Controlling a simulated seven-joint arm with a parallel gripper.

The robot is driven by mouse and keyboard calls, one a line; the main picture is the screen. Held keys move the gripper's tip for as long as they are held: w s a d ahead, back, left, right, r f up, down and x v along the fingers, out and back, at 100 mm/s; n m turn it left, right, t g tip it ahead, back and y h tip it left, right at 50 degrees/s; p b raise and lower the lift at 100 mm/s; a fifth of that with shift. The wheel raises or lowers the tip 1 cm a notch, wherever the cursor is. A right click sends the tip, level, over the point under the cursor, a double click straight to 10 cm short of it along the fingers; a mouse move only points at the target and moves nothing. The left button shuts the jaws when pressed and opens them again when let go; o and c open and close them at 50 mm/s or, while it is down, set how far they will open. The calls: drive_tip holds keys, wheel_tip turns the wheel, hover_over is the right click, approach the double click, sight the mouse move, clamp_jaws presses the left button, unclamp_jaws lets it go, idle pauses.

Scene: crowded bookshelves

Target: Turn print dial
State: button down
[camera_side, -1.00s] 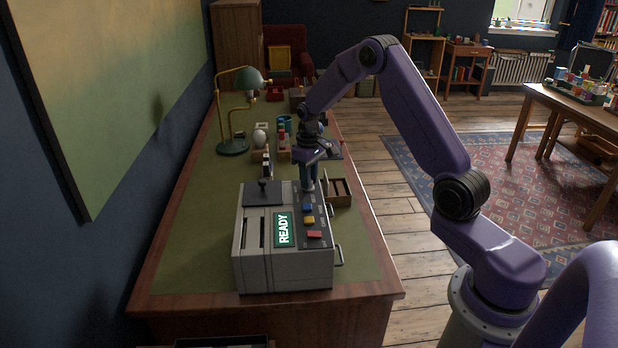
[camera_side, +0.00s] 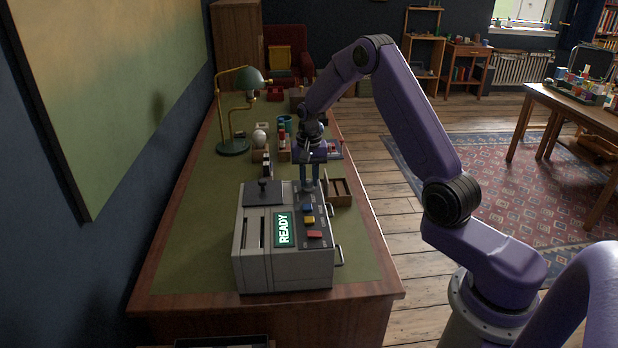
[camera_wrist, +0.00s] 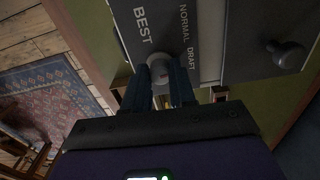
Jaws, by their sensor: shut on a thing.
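The grey printing machine (camera_side: 287,275) stands on the desk and its green screen (camera_side: 283,230) reads READY. In the wrist view, the grey round print dial (camera_wrist: 160,66) sits on the dark panel by the labels BEST, NORMAL and DRAFT. My gripper (camera_wrist: 162,76) points down with one finger on each side of the dial, shut on it. In the side view my gripper (camera_side: 309,188) is at the far end of the panel and hides the dial. The dial's exact setting cannot be told.
A dark knob (camera_side: 263,185) stands on the machine's top, left of my gripper. A wooden tray (camera_side: 342,200) sits close on the right. A green lamp (camera_side: 233,147) stands farther back.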

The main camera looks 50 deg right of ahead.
sight(309, 180)
drive_tip(key=shift+m, duration=0.6)
drive_tip(key=c, duration=0.9)
unclamp_jaws()
wheel_tip(309, 180, up, 18)
drive_tip(key=shift+f, duration=0.25)
